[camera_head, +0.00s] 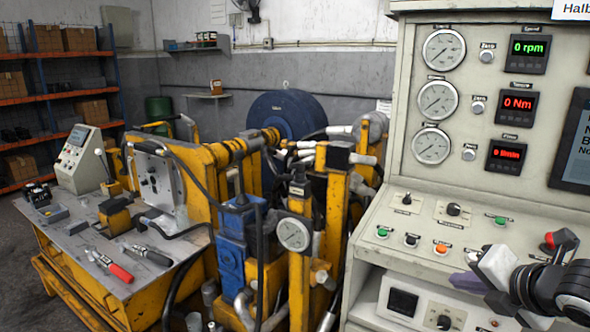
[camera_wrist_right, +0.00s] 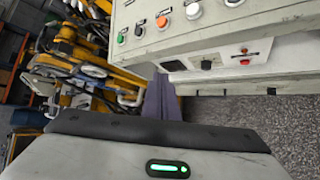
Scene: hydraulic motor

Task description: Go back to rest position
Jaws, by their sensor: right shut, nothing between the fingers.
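My right gripper (camera_head: 467,283) comes in from the lower right in the head view, in front of the control console (camera_head: 500,190). Its purple fingers are together with nothing between them. The white and black wrist behind them covers part of the console's lower right. In the right wrist view the purple fingers of the gripper (camera_wrist_right: 159,98) point away from the camera, beside the console's lower edge. I cannot tell whether the fingers touch the console. My left gripper is in neither view.
The console carries round gauges (camera_head: 437,99), red and green displays (camera_head: 524,48) and a row of buttons (camera_head: 411,240). A yellow hydraulic rig (camera_head: 200,170) stands to the left. Tools (camera_head: 112,266) lie on its metal bench. Shelves (camera_head: 60,100) stand far left. Grey floor (camera_wrist_right: 250,125) shows below the console.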

